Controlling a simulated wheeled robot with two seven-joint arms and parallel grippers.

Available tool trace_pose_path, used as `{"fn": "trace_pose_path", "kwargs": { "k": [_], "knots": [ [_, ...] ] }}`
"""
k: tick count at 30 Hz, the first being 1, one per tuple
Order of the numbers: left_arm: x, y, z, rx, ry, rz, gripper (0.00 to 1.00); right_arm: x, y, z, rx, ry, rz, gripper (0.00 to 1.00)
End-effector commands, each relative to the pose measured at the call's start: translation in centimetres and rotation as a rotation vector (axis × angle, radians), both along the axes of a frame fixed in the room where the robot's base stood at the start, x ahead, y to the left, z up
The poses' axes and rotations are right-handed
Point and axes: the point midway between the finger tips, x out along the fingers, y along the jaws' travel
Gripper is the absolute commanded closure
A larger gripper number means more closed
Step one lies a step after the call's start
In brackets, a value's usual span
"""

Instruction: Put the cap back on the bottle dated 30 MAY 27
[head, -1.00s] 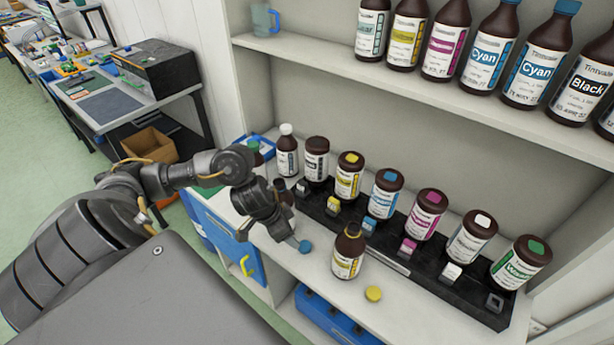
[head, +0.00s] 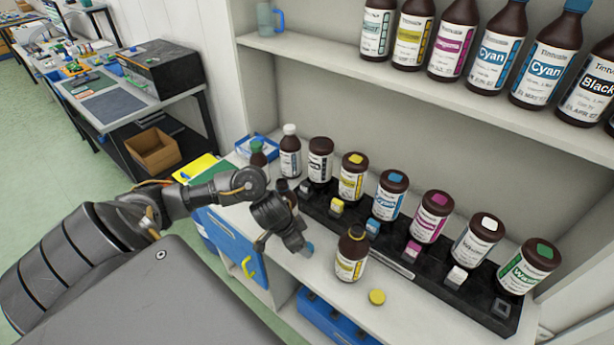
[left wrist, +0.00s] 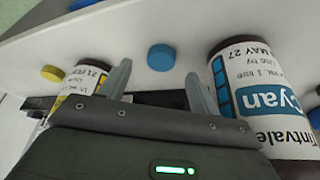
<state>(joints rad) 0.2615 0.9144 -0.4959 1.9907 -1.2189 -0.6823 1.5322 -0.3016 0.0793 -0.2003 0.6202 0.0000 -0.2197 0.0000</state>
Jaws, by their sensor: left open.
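The blue cap (head: 310,249) lies on the white counter, partly hidden by my left gripper (head: 301,246) in the head view. In the left wrist view the blue cap (left wrist: 161,57) shows just beyond and between the fingertips. My left gripper (left wrist: 157,78) is open and empty. A brown Cyan bottle (left wrist: 262,90) stands to its right there; its label shows "MAY 27", with the day not clear. In the head view my arm hides most of this bottle. A yellow-label bottle without a cap (head: 351,257) stands on the counter, with a yellow cap (head: 377,297) near it.
A black rack (head: 405,263) holds a row of capped bottles and small coloured blocks behind the counter's front strip. A white-capped bottle (head: 290,152) and a green-capped bottle (head: 258,155) stand at the back left. An upper shelf (head: 420,85) carries more bottles.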

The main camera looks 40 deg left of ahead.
Motion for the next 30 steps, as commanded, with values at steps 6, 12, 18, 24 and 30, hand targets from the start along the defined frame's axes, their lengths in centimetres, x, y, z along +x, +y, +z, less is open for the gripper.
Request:
{"fn": "trace_pose_path", "kwargs": {
  "k": [6,12,18,24,30],
  "knots": [
    [1.1,-0.4,-2.9,-0.001,0.002,0.001,0.37,0.0,-0.3,-0.6,-0.003,0.000,0.001,0.64],
    [1.3,-0.5,-3.4,0.001,0.000,0.000,0.37,0.0,-0.3,-0.6,-0.003,0.001,0.001,0.64],
    [1.3,-0.5,-3.3,0.001,0.000,0.000,0.37,0.0,-0.3,-0.6,-0.003,0.000,0.001,0.64],
    [1.3,-0.5,-3.3,0.001,0.000,0.000,0.57,0.1,-0.2,-0.6,-0.003,-0.001,0.000,0.64],
    [1.3,-0.5,-3.3,0.001,0.000,0.000,0.83,0.1,0.1,-0.6,0.000,-0.001,-0.001,0.64]
  ]
}}
